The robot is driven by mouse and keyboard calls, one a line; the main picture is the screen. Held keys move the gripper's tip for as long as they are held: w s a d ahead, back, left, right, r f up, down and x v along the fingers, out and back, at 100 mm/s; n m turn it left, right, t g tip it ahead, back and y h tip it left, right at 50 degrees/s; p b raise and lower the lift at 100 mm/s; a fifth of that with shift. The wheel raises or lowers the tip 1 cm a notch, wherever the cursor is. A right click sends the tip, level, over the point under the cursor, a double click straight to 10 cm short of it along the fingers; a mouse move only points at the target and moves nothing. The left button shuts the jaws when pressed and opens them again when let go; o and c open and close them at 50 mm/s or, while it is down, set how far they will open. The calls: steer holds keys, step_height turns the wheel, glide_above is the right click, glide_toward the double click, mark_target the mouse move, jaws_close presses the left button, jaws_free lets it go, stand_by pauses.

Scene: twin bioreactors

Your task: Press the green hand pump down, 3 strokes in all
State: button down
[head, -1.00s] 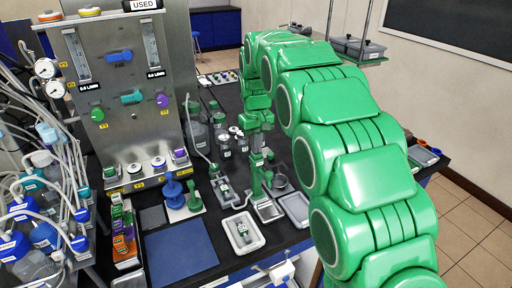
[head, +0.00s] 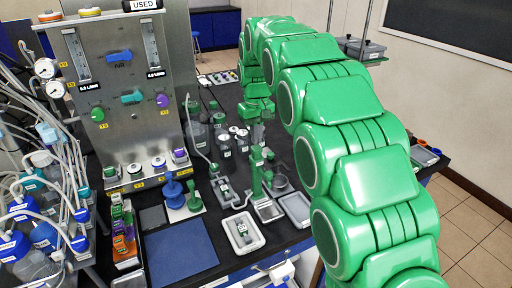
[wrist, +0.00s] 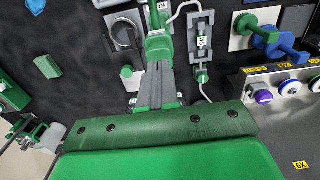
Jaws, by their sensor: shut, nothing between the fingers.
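The green hand pump (head: 256,180) stands upright as a tall post at the centre of the bench, by a small metal tray. Its green head (wrist: 158,47) shows just beyond my fingertips in the wrist view. My gripper (head: 257,138) is above the pump, pointing down, with its grey fingers shut and nothing between them. The shut fingers (wrist: 157,66) hide part of the pump in the wrist view. I cannot tell whether the fingertips touch the pump head.
A blue spool-like part (head: 173,192) and a short green part (head: 194,200) stand on a white plate to the left. Grey-lidded jars (head: 224,145) stand behind. A white tray (head: 228,250) and a blue mat (head: 181,250) lie in front. The steel panel (head: 125,90) rises at left.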

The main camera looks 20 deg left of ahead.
mark_target(256, 147)
steer(key=shift+f, duration=0.15)
steer(key=shift+f, duration=1.65)
steer(key=shift+r, duration=1.8)
steer(key=shift+w+r, duration=0.1)
steer(key=shift+r, duration=2.9)
